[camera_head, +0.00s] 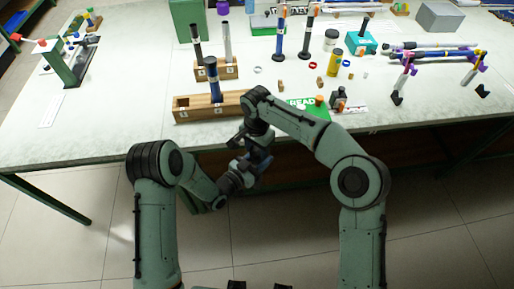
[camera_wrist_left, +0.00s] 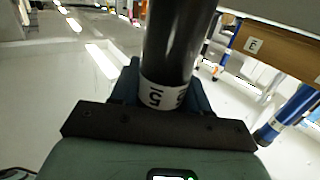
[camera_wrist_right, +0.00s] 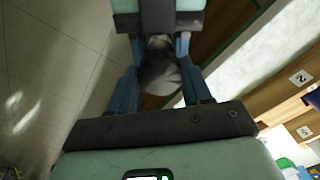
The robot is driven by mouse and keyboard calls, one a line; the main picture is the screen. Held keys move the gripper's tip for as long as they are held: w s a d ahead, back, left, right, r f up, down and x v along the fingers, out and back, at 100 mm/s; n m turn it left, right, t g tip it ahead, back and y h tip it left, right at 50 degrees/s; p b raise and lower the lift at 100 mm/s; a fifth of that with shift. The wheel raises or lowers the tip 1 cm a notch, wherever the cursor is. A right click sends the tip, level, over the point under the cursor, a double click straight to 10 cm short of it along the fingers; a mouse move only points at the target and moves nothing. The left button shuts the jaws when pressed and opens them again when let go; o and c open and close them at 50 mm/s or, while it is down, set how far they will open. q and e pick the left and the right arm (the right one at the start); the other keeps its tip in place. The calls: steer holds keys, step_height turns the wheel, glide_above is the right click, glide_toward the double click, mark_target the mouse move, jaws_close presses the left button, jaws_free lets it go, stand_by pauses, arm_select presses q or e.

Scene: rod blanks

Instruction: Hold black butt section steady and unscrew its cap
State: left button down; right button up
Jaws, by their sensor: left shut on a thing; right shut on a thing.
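The black butt section (camera_wrist_left: 180,40) stands out of my left gripper (camera_wrist_left: 163,88) in the left wrist view, with a white numbered label near the fingers. The left gripper's blue fingers are shut on it. In the right wrist view, my right gripper (camera_wrist_right: 159,48) is shut around a dark rounded end (camera_wrist_right: 158,72), which seems to be the cap. The left gripper's body faces it from the top of that view. In the head view both grippers meet in front of the table edge, right gripper (camera_head: 262,158) showing best. The butt section and the cap's seam are mostly hidden there.
A wooden rack (camera_head: 187,116) with a blue-black rod stands near the table's front edge, with another rack (camera_head: 229,70) behind. A green mat (camera_head: 304,103), dark bottle (camera_head: 338,100) and yellow jar (camera_head: 334,63) lie right. The table's left middle is mostly clear.

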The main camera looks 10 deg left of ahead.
steer(key=n, duration=1.1)
steer(key=shift+n, duration=0.3)
steer(key=n, duration=1.3)
steer(key=shift+r, duration=0.1)
steer(key=n, duration=1)
steer(key=shift+n, duration=0.4)
steer(key=n, duration=0.4)
steer(key=shift+n, duration=0.3)
steer(key=n, duration=0.5)
